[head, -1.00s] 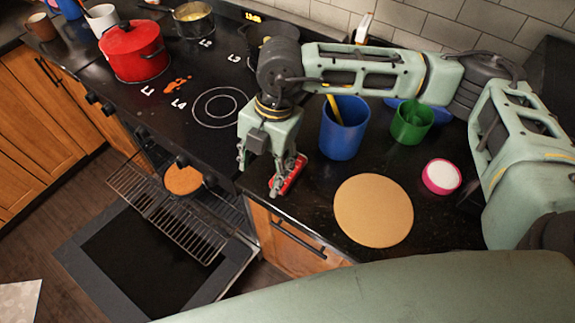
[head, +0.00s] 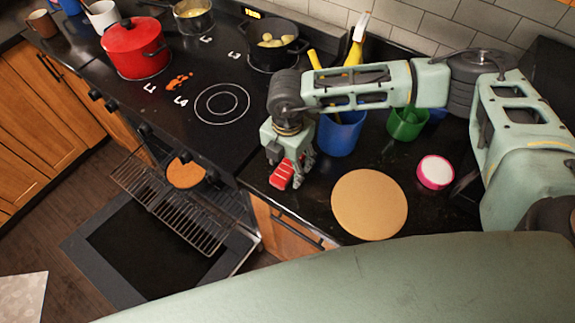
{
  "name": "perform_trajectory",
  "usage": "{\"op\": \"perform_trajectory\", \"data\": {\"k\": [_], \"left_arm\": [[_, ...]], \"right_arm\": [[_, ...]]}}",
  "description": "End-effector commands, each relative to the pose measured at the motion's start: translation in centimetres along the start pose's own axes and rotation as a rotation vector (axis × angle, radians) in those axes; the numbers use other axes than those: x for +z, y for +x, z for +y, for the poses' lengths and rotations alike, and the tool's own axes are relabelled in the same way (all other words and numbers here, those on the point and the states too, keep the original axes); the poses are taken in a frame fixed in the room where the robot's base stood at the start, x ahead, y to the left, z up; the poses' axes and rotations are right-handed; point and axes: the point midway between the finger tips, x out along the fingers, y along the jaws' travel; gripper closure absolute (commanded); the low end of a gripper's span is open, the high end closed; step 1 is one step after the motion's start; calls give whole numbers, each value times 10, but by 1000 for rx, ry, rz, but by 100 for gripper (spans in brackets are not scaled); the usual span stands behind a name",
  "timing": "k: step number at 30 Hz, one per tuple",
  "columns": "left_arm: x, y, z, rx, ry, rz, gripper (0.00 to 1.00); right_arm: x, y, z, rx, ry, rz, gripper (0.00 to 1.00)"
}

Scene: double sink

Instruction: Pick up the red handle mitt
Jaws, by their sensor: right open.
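The red handle mitt (head: 281,176) lies on the black counter near its front edge, beside the stove. My right gripper (head: 286,172) points down right at the mitt, with its fingers open around or just above it. The fingers and wrist hide part of the mitt, and I cannot tell whether they touch it. My left gripper is not in view.
A round tan board (head: 369,204), a blue cup (head: 341,134), a green cup (head: 407,123) and a pink-and-white container (head: 435,172) stand on the counter. A red pot (head: 134,48) is on the stove. The oven door (head: 150,245) hangs open with its rack (head: 175,205) pulled out.

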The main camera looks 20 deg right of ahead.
Motion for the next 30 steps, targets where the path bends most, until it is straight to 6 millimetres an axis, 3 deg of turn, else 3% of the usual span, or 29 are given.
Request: {"op": "perform_trajectory", "data": {"k": [3,19,30], "left_arm": [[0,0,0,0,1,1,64],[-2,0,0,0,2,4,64],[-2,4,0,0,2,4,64]], "right_arm": [[0,0,0,0,-1,0,43],[0,0,0,-1,-1,1,89],[0,-4,0,0,-1,1,91]]}}
